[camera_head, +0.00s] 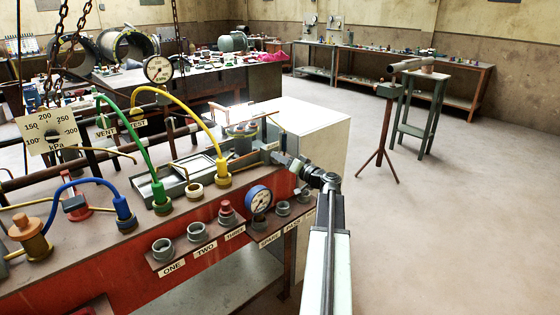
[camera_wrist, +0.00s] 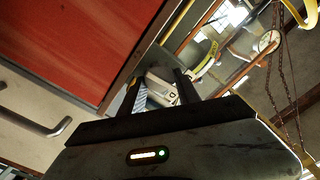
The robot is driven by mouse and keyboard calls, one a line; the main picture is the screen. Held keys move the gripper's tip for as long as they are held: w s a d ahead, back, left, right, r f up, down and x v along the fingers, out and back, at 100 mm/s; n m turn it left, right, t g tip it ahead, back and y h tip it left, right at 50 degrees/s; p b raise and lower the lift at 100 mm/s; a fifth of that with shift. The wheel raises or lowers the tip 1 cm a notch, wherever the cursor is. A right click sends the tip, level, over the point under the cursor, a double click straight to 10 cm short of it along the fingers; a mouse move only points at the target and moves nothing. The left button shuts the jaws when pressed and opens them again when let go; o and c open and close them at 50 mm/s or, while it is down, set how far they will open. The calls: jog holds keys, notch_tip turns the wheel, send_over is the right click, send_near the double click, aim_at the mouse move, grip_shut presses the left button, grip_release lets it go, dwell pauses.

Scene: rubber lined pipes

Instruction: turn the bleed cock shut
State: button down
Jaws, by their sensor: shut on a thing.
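My gripper (camera_head: 278,157) reaches over the far right end of the red bench, beside the grey metal fittings there. In the wrist view, my two dark fingers (camera_wrist: 161,88) are closed about a small pale grey part (camera_wrist: 158,90), which seems to be the handle of the bleed cock. The fingers and wrist hide most of the cock in the head view, so I cannot tell how far it is turned. A grey block with a valve body (camera_head: 240,132) stands just behind and left of my gripper.
A yellow hose (camera_head: 196,107) and a green hose (camera_head: 134,137) arch over the bench left of my gripper.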

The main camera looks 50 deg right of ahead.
jog(key=shift+m, duration=0.6)
jog(key=c, duration=0.9)
grip_release()
jog(key=shift+w, duration=0.1)
